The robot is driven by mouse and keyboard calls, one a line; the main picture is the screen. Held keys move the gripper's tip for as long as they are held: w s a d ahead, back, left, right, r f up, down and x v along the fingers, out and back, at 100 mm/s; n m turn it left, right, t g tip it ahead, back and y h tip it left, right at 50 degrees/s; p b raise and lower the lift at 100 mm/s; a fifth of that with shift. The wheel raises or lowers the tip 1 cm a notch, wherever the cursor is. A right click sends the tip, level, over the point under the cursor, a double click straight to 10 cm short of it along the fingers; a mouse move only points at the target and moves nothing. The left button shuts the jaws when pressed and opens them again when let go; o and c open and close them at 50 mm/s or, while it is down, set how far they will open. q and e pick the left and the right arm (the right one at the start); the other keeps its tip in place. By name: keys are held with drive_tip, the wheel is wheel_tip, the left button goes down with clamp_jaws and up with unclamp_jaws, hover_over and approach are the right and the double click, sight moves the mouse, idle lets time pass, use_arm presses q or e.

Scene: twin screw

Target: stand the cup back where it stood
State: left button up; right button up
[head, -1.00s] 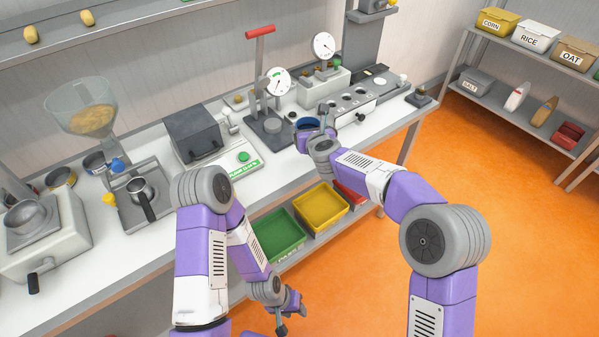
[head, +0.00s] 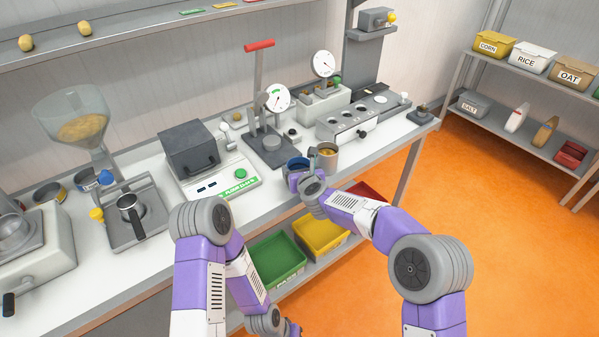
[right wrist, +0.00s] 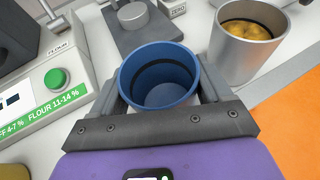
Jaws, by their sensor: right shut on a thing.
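A cup with a blue inside (head: 297,163) is held in my right gripper (head: 299,174), near the front edge of the bench. In the right wrist view the blue cup (right wrist: 163,75) sits upright between the two fingers and looks empty. The lower part of the cup is hidden, so I cannot tell whether it touches the bench. My left gripper (head: 290,328) hangs low by the shelf at the bottom edge of the head view, mostly cut off.
A metal cup with yellow contents (right wrist: 245,45) stands close to the right of the held cup. The flour tester (head: 213,168) with a green button is to the left. A gauge press (head: 272,143) and a block with several round wells (head: 347,122) are behind. Green (head: 277,258) and yellow trays (head: 320,236) lie below.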

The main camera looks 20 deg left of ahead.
drive_tip(key=o, duration=1.1)
